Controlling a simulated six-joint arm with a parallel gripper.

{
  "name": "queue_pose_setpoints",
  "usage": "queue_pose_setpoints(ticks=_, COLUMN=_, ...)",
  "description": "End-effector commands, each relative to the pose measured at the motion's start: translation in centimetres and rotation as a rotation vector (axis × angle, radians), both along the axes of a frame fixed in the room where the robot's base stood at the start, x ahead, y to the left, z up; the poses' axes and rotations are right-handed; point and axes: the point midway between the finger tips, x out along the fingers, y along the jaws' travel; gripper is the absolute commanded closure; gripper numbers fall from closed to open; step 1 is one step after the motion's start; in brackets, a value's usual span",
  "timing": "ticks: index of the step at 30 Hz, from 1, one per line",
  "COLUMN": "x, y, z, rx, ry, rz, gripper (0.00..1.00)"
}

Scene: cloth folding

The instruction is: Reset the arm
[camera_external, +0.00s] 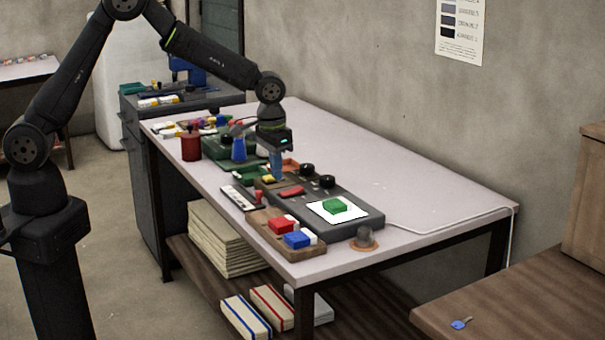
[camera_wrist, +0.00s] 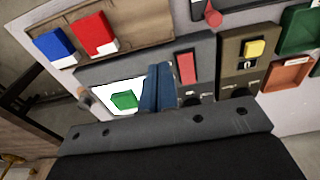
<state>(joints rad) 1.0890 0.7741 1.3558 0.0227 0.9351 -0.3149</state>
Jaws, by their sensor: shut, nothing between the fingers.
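My gripper (camera_external: 276,165) points down above the work table, over the area of the dark grey panel (camera_external: 350,228). Its blue fingers also show in the wrist view (camera_wrist: 158,85), pressed together with nothing between them. On the panel lies a white square (camera_external: 325,212) with a green folded cloth-like block (camera_external: 336,206) on it. The same green block shows left of the fingers in the wrist view (camera_wrist: 124,100). The gripper is apart from the green block.
A wooden tray with a red block (camera_external: 281,226) and a blue block (camera_external: 297,240) stands at the table's front. Black knobs (camera_external: 307,170) rise from the panel. The table's right side (camera_external: 420,190) is mostly clear.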

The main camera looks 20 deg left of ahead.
Motion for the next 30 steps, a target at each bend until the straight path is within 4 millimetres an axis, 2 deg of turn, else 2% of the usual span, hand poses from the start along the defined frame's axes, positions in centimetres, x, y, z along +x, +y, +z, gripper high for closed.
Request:
queue_pose_setpoints(ticks=6, x=-3.9, y=0.8, z=-1.9, rx=0.038, ry=0.034, rz=-0.002, gripper=1.00)
queue_pose_setpoints(ticks=12, x=-6.1, y=1.4, z=-2.9, rx=0.062, ry=0.054, rz=0.000, gripper=1.00)
queue_pose_setpoints(ticks=18, x=-6.9, y=1.4, z=-2.3, rx=0.059, ry=0.052, rz=0.002, gripper=1.00)
queue_pose_setpoints(ticks=25, x=-7.0, y=1.4, z=-2.2, rx=0.060, ry=0.052, rz=0.002, gripper=1.00)
queue_pose_setpoints(ticks=26, x=-7.0, y=1.4, z=-2.2, rx=0.060, ry=0.052, rz=0.002, gripper=0.98)
queue_pose_setpoints(ticks=30, x=-7.0, y=1.4, z=-2.2, rx=0.059, ry=0.052, rz=0.002, gripper=0.71)
